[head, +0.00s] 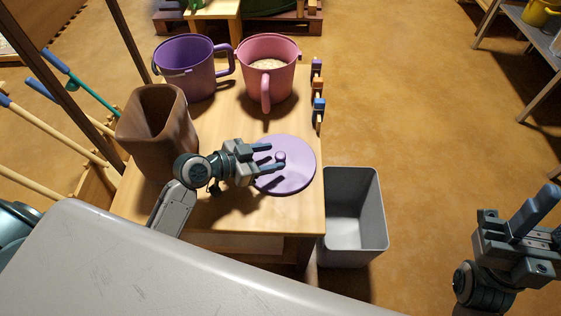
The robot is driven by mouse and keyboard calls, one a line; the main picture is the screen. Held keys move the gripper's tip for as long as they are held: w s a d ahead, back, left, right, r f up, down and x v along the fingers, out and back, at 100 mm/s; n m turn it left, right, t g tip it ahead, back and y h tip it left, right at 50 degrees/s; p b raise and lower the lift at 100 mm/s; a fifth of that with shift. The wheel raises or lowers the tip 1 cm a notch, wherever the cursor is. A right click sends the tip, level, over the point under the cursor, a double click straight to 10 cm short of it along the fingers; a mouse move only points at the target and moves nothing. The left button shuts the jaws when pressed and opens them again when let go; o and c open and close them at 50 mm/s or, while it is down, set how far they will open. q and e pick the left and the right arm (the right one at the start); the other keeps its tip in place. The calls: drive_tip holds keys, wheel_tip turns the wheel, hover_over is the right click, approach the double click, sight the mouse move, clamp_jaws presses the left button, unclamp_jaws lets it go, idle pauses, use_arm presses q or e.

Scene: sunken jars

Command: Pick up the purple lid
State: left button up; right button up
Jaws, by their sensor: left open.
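The purple lid (300,175) is a flat lilac disc with a small round knob (280,156) at its middle. It lies on the wooden table near its right front edge. My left gripper (275,157) reaches over the lid's left part from the left. Its two fingers are apart, with the knob showing between or just beyond the tips. I cannot tell how high the fingers are above the lid. My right gripper (545,215) is at the lower right, away from the table, over the floor; its jaw opening is not clear.
A purple pot (188,75) and a pink pot (268,50) with pale contents stand at the table's back. A brown vase (157,125) stands close left of my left gripper. Coloured blocks line the table's right edge. A grey bin (360,205) stands right of the table.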

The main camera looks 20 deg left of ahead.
use_arm(q)
drive_tip(key=shift+w+d+f, duration=0.3)
drive_tip(key=shift+w+d, duration=0.15)
drive_tip(key=shift+w, duration=0.05)
drive_tip(key=c, duration=1.1)
drive_tip(key=shift+r, duration=0.15)
